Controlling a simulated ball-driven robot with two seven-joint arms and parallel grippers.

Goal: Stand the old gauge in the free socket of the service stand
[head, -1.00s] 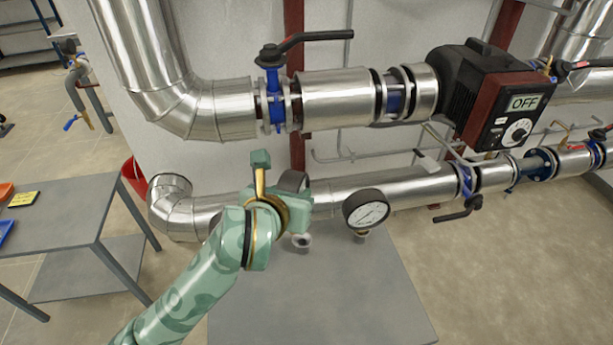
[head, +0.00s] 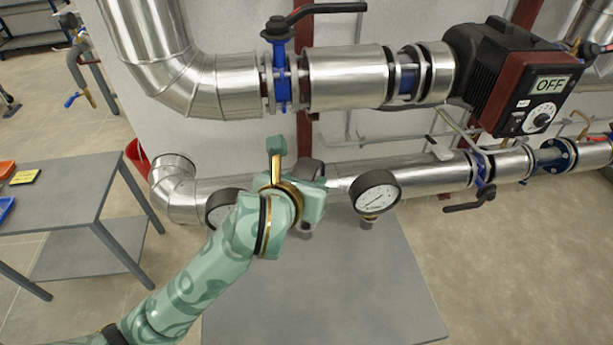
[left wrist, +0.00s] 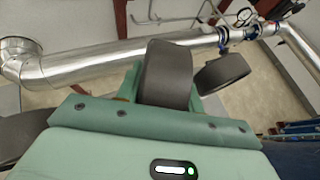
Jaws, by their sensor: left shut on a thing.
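My left gripper (head: 300,190) is shut on a dark-cased round gauge (head: 311,170), its face turned away from the head camera. The held gauge shows upright between the green fingers in the left wrist view (left wrist: 166,75). It is over the far part of a grey stand top (head: 320,285). A second gauge (head: 376,192), white-faced with a brass stem, stands to its right. A third gauge (head: 217,208) is at the left, partly hidden by my arm. My gripper hides the held gauge's lower end, so I cannot tell whether it is in a socket.
Silver pipes (head: 430,180) run along the wall behind the gauges. A blue valve (head: 281,80) with a black handle and a pump (head: 510,85) marked OFF are above. A grey table (head: 70,190) stands at the left. The stand's front top is clear.

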